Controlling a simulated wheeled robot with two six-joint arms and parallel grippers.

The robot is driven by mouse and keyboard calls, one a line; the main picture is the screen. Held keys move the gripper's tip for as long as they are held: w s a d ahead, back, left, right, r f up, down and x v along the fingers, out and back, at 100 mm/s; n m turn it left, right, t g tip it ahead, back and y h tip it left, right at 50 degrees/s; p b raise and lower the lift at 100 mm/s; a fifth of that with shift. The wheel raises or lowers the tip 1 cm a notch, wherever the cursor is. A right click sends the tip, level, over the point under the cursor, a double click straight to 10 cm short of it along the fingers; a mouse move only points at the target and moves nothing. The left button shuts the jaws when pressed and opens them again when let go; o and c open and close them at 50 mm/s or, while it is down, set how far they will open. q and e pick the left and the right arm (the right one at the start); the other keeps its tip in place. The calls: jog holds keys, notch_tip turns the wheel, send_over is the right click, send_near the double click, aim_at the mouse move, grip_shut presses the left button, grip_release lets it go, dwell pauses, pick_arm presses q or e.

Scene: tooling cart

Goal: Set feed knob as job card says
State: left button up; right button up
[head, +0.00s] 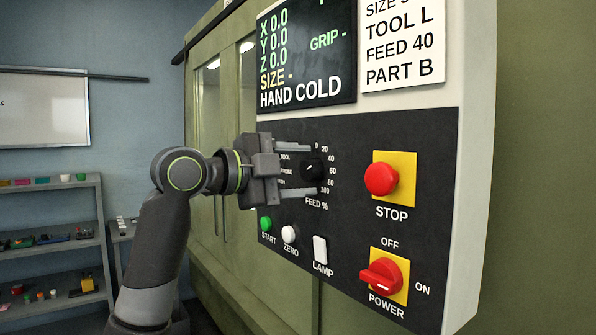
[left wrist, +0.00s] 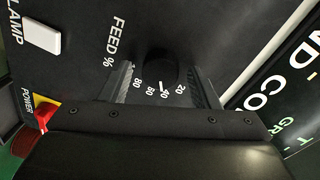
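The feed knob (head: 313,168) is a round black dial on the dark panel, with a scale from 0 to 100 at its right. In the left wrist view the knob (left wrist: 157,70) has a white mark that points close to 40. My left gripper (head: 308,170) is at the panel, one finger above the knob and one below. It is open, with a gap between each finger and the knob. The job card (head: 400,45) reads TOOL L, FEED 40, PART B; its top line is cut off. My right gripper is in neither view.
Right of the knob are the red STOP button (head: 381,179) and the red POWER switch (head: 381,276). Below are the green START button (head: 265,224), the white ZERO button (head: 289,234) and the LAMP switch (head: 320,249). A screen (head: 305,60) is above.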

pick_arm(q)
jog(key=shift+a, duration=0.1)
jog(key=shift+s+a, duration=0.25)
jog(key=shift+a, duration=0.05)
jog(key=b+v, duration=0.4)
jog(key=v, duration=1.2)
jog(key=shift+s+a, duration=0.15)
jog(key=shift+a, duration=0.05)
jog(key=shift+r, duration=0.1)
